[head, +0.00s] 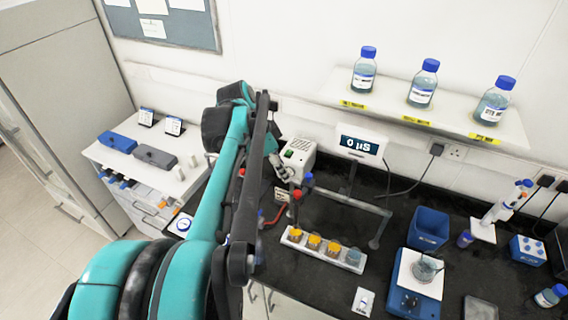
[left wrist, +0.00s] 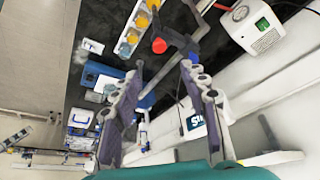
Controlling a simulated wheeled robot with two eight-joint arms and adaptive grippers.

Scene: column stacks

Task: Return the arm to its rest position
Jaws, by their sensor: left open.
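My left arm comes in from the lower left of the head view and rises over the left end of the black bench. My left gripper (head: 284,172) is small and partly hidden there, in front of the white box with a green display (head: 298,156). In the left wrist view my left gripper (left wrist: 163,64) shows its two grey fingers apart, with nothing between them. The white box shows at its upper right (left wrist: 252,28). My right gripper is in neither view.
A white rack (head: 322,253) holds several cups, near a grey pipe frame (head: 381,226) and a display (head: 360,146) reading 0 µS. A blue bin (head: 428,229) and a blue stirrer (head: 414,290) stand to the right. Blue-capped bottles stand on the wall shelf (head: 380,97).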

